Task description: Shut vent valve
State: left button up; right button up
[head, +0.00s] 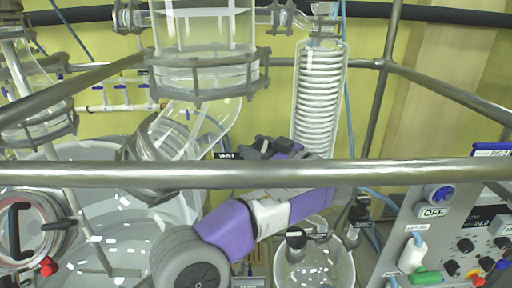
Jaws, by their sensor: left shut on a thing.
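A small black label reading roughly "VENT" (226,155) shows just above the front steel rail, beside my gripper. My left gripper (262,150) is dark, with its purple wrist behind it, and reaches past the rail to the left of the glass coil condenser. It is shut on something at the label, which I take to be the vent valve. The valve's handle and body are hidden by the fingers, so I cannot tell its position. My right gripper is not in view.
A steel rail (400,172) crosses in front, over my left arm. The coil condenser (318,95) stands close right of the gripper. A glass vessel (205,80) hangs above left. A control panel (450,235) stands at right.

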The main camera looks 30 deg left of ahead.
aim_at(265, 150)
pick_arm(q)
jog(key=shift+r, duration=0.2)
dwell(0.6)
jog(key=o, duration=0.7)
jog(key=shift+o, duration=1.4)
jog(key=shift+d, duration=0.1)
jog(key=shift+f, duration=0.1)
jog(key=shift+s+d+f, duration=0.1)
jog(key=shift+d, duration=0.35)
jog(key=shift+s+d+b, duration=0.25)
jog(key=shift+d+b, duration=0.05)
jog(key=shift+d, duration=0.8)
jog(key=shift+s+d+b, duration=0.2)
jog(key=shift+d+b, duration=0.1)
jog(key=shift+d, duration=0.75)
jog(key=shift+s+d+b, duration=0.25)
jog(key=shift+d+b, duration=0.05)
jog(key=shift+d, duration=0.8)
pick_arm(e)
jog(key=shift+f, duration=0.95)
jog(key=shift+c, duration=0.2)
